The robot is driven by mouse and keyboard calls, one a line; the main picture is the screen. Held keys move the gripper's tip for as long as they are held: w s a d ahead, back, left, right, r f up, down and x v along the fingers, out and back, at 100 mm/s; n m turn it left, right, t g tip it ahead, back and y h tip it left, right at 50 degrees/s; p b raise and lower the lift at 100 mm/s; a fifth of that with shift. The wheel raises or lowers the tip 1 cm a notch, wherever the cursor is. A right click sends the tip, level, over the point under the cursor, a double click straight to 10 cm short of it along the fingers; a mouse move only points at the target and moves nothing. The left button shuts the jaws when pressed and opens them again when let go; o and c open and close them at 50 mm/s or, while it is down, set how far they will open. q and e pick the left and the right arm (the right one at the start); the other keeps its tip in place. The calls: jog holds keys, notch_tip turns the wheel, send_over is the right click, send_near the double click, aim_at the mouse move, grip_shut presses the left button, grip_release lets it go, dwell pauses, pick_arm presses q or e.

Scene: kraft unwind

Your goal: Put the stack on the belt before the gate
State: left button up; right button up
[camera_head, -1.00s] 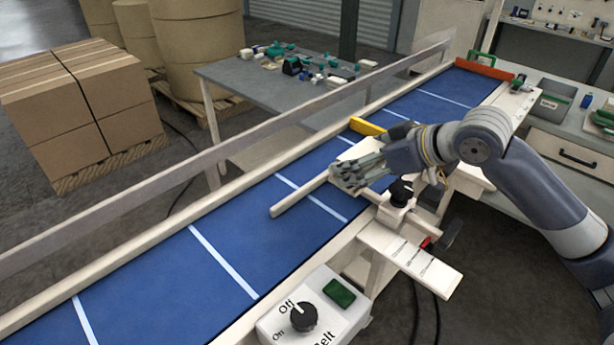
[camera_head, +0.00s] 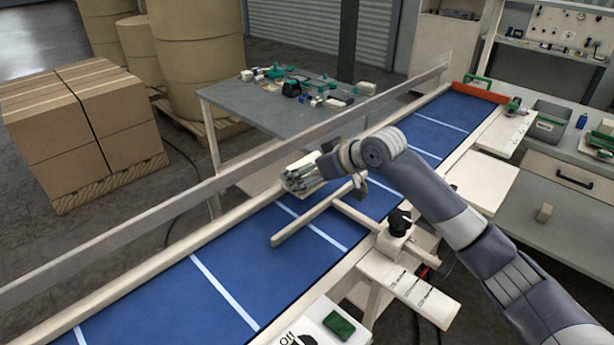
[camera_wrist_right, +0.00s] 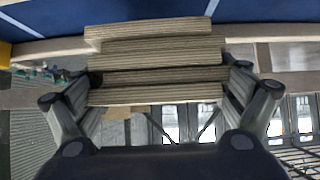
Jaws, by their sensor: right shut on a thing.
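My right gripper (camera_head: 300,178) is over the far side of the blue belt (camera_head: 225,262), close to the far rail. It is shut on a stack (camera_wrist_right: 155,77) of several flat brown layers, which sits between the fingers in the right wrist view. The top layer is offset slightly to the left. In the head view the stack is mostly hidden by the fingers, and I cannot tell if it touches the belt. A pale bar (camera_head: 308,218) lies slanted over the belt beside the gripper. My left gripper is not in view.
An orange bar (camera_head: 480,92) crosses the belt's far end. A black knob (camera_head: 399,222) stands on the near rail, and a green button (camera_head: 339,323) on the control box. A clear guard runs along the far side. The near-left belt is empty.

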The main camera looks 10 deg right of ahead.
jog(key=shift+w+a, duration=0.1)
jog(key=shift+w, duration=0.05)
notch_tip(320, 180, down, 3)
jog(key=shift+f+p, duration=0.1)
jog(key=shift+p, duration=0.65)
jog(key=shift+f, duration=0.15)
jog(key=shift+f, duration=0.2)
jog(key=o, duration=1)
jog(key=shift+c, duration=0.2)
